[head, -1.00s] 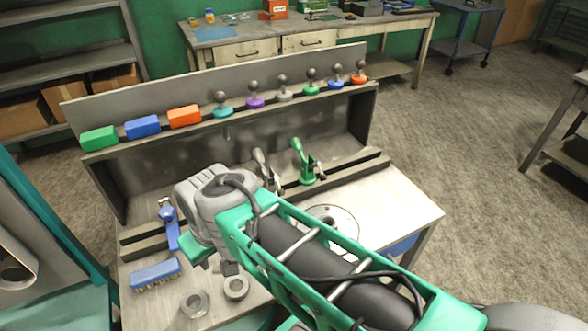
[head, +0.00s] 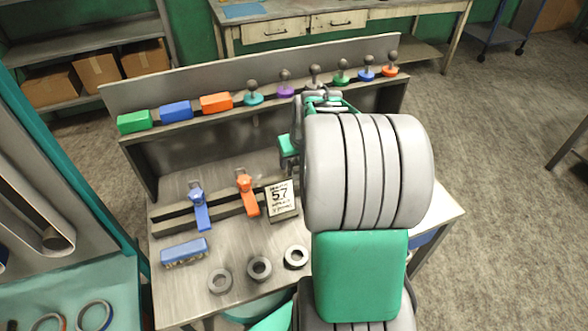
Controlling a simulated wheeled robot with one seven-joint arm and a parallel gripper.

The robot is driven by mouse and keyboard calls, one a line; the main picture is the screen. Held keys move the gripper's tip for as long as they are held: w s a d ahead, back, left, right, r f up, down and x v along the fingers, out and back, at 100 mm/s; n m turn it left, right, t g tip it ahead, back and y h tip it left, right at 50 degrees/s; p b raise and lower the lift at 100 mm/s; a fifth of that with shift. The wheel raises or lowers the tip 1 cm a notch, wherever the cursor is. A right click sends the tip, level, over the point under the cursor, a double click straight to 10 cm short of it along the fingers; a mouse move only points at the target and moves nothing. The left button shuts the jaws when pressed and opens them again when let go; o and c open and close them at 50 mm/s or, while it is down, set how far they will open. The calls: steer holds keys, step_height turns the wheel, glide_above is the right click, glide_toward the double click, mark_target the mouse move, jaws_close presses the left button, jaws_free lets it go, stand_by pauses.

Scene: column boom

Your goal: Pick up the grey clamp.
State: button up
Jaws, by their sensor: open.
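The grey clamp is not visible now; my arm covers the part of the bench rail where it stood beside the green clamp, which is also hidden. My gripper (head: 289,166) is partly in view at the left side of my arm, in front of the back panel and above the rail. It is open, and nothing shows between its fingers. A blue clamp (head: 200,208) and an orange clamp (head: 248,194) stand on the rail to the left of it.
A sign (head: 281,198) reading 5.7 stands right of the orange clamp. The upper ledge (head: 190,133) holds coloured blocks and several ball-topped knobs (head: 254,93).

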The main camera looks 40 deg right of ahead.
steer(key=shift+w+f, duration=0.15)
steer(key=shift+f, duration=0.1)
jaws_close()
stand_by(0.4)
steer(key=shift+r, duration=0.1)
